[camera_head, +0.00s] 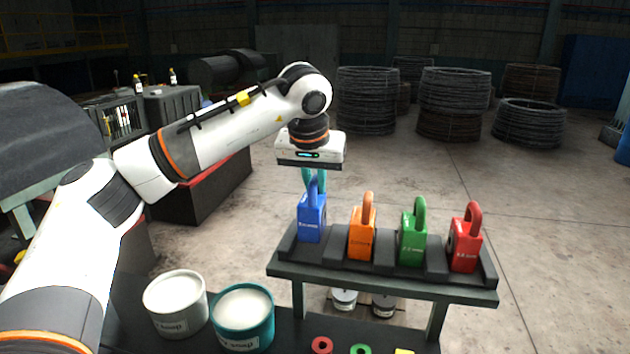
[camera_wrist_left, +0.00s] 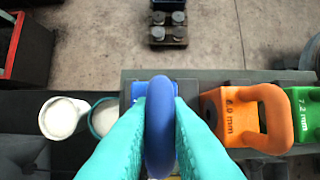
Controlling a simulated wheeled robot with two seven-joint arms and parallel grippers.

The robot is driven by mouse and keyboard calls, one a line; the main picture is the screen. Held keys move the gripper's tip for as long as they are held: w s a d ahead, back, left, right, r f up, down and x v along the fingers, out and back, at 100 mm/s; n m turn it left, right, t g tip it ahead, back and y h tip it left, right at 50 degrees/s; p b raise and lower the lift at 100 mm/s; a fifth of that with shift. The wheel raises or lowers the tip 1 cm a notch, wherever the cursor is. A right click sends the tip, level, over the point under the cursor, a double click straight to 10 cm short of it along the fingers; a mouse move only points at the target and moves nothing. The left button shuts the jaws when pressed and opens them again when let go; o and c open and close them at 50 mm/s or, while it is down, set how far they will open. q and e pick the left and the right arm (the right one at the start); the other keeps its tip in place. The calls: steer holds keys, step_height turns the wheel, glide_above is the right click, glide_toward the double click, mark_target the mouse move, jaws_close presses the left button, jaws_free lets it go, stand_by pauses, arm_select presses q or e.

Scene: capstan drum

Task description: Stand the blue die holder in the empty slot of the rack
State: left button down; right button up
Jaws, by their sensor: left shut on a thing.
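The blue die holder (camera_head: 312,222) is upright at the leftmost slot of the dark rack (camera_head: 380,278). Its lower edge is at the slot, but I cannot tell whether it rests on the bottom. My left gripper (camera_head: 314,182) is above it, pointing down, with its teal fingers shut on the looped handle. In the left wrist view the blue handle (camera_wrist_left: 160,125) stands between the two teal fingers (camera_wrist_left: 160,110), which hide much of the block. My right gripper is not in view.
Orange (camera_head: 362,240), green (camera_head: 413,245) and red (camera_head: 465,248) die holders stand in the other slots, the orange one close beside the blue. A white tub (camera_head: 175,305) and a teal tub (camera_head: 243,318) stand left of the rack. Coloured rings lie in front.

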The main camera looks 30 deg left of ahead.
arm_select(q)
steer(key=shift+f+b, duration=0.6)
steer(key=shift+f, duration=0.45)
steer(key=c, duration=1.6)
jaws_free()
steer(key=shift+c, duration=0.2)
steer(key=o, duration=0.3)
steer(key=shift+s+d, duration=0.1)
steer(key=shift+s, duration=0.05)
steer(key=shift+o, duration=0.9)
steer(key=shift+f, duration=0.15)
steer(key=o, duration=0.3)
steer(key=shift+o, duration=0.2)
steer(key=shift+r+p, duration=2.7)
steer(key=shift+r, duration=0.45)
